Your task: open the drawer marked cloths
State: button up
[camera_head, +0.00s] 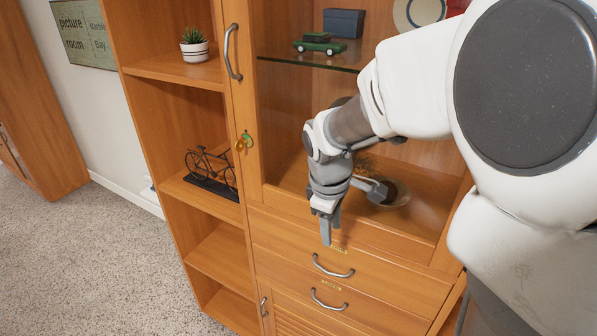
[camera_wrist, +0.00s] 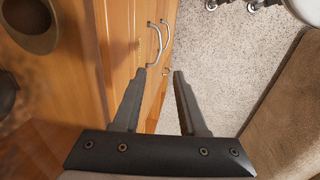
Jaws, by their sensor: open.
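The wooden cabinet has an upper drawer (camera_head: 385,283) and a lower drawer (camera_head: 375,312), each with a curved metal handle. The upper handle (camera_head: 333,267) and the lower handle (camera_head: 328,301) each have a small yellow label above them. The lettering is too small to read, so I cannot tell which is marked cloths. Both drawers look shut. My gripper (camera_head: 326,232) points down in front of the cabinet, just above the upper handle in the head view. In the wrist view its two fingers (camera_wrist: 160,76) are apart and empty, with a handle (camera_wrist: 156,43) beyond the tips.
A glass-fronted section above the drawers holds a green toy car (camera_head: 319,43) and a bowl (camera_head: 392,193). A key (camera_head: 244,142) sits in the narrow left door. Open shelves at left hold a plant (camera_head: 194,45) and a bicycle model (camera_head: 212,170). Carpet (camera_head: 95,255) is clear at left.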

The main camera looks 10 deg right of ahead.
aim_at(333, 273)
jog(key=w+f, duration=0.1)
jog(key=f, duration=0.4)
jog(key=d+f, duration=0.1)
jog(key=f, duration=0.5)
jog(key=w+d+f+b, duration=0.1)
jog(key=f, duration=0.4)
jog(key=shift+w+f, duration=0.35)
jog(key=shift+f, duration=0.05)
jog(key=shift+c, duration=0.4)
grip_shut()
